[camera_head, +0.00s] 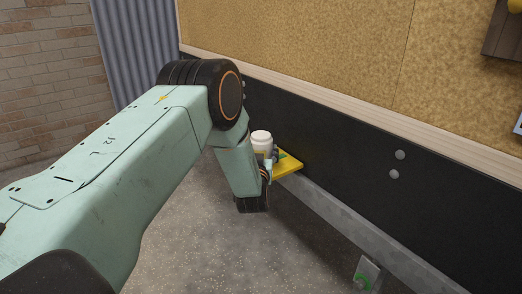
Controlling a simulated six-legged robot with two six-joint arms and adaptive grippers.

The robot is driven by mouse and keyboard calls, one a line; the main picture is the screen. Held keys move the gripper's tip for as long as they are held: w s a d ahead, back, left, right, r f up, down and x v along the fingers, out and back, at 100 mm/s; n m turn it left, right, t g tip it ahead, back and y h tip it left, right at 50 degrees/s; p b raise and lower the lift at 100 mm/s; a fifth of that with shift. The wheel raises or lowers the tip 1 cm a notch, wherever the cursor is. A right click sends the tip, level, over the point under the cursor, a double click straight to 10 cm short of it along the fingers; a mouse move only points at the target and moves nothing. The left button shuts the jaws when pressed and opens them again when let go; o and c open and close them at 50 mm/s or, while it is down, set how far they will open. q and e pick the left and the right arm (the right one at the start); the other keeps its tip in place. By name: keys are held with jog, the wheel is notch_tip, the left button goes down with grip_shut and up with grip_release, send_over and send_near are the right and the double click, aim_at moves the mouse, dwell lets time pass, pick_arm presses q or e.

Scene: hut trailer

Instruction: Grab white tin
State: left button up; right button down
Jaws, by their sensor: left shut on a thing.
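The white tin (261,140) is a small pale cylinder with a rounded lid, upright at the yellow ledge (291,165) by the black wall panel. My left arm reaches in from the left, and its forearm and wrist cover the tin's lower part. My left gripper (272,158) is at the tin and shut on it, mostly hidden behind my own wrist. I cannot tell whether the tin still touches the ledge. My right gripper is not in view.
A black wall panel (330,135) with a pale wooden rail (320,97) runs behind the ledge. A small grey object with a green mark (366,274) stands low at the bottom right. The speckled grey floor (270,250) is clear below my wrist.

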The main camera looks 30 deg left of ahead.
pick_arm(q)
jog(key=shift+w+r, duration=0.1)
jog(key=c, duration=0.8)
